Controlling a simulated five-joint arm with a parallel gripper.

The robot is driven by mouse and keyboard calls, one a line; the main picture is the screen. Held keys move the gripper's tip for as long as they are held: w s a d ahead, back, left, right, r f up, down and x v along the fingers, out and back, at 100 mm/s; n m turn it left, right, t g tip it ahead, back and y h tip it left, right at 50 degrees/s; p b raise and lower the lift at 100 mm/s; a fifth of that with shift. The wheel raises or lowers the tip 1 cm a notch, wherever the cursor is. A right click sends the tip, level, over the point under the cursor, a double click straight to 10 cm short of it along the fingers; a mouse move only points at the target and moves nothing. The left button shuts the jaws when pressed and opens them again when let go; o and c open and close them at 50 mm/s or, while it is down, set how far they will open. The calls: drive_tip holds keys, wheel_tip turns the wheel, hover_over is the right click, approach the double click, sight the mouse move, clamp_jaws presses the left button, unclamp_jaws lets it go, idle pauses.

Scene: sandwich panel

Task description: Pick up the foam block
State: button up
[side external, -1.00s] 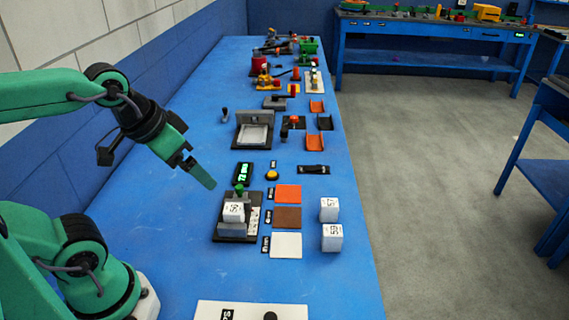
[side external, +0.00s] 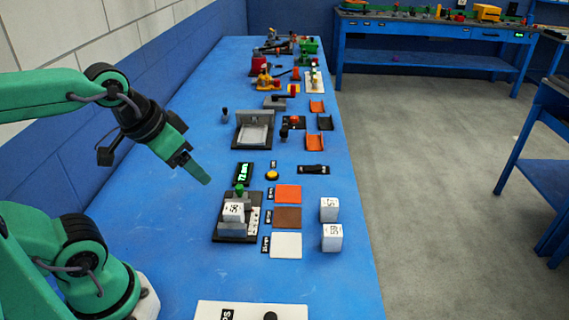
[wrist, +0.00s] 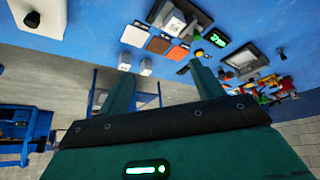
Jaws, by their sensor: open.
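White cubes with printed numbers are the only block-like things here; I cannot tell by look which is foam. One white cube (side external: 233,212) sits in a grey fixture (side external: 234,239) with a green knob; it also shows in the wrist view (wrist: 175,22). Two more, a rear cube (side external: 329,209) and a front cube (side external: 332,238), stand on the blue table to the right of the coloured squares. My gripper (side external: 206,180) is open and empty, above the table, behind and left of the fixture. In the wrist view its two fingers (wrist: 160,82) are spread apart.
Orange (side external: 288,194), brown (side external: 287,217) and white (side external: 286,245) squares lie between the fixture and the two cubes. A green-lit display (side external: 243,173) and a yellow button (side external: 272,175) are just behind. Bare blue table lies left of the fixture.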

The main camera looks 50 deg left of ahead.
drive_tip(key=shift+w, duration=0.1)
drive_tip(key=n+g, duration=0.5)
drive_tip(key=n, duration=0.4)
hover_over(233, 208)
drive_tip(key=f, duration=1.4)
drive_tip(key=shift+s+a+f, duration=0.15)
drive_tip(key=shift+s+f, duration=0.1)
drive_tip(key=shift+f, duration=0.1)
drive_tip(key=shift+w+a+f+g, duration=0.1)
drive_tip(key=shift+w+f+g, duration=0.05)
drive_tip(key=shift+f+g, duration=0.2)
drive_tip(key=shift+f, duration=1.35)
drive_tip(key=shift+f, duration=0.1)
drive_tip(key=shift+d+f, duration=0.15)
drive_tip(key=shift+f, duration=1.1)
drive_tip(key=shift+d+f, duration=0.1)
drive_tip(key=shift+f, duration=1.15)
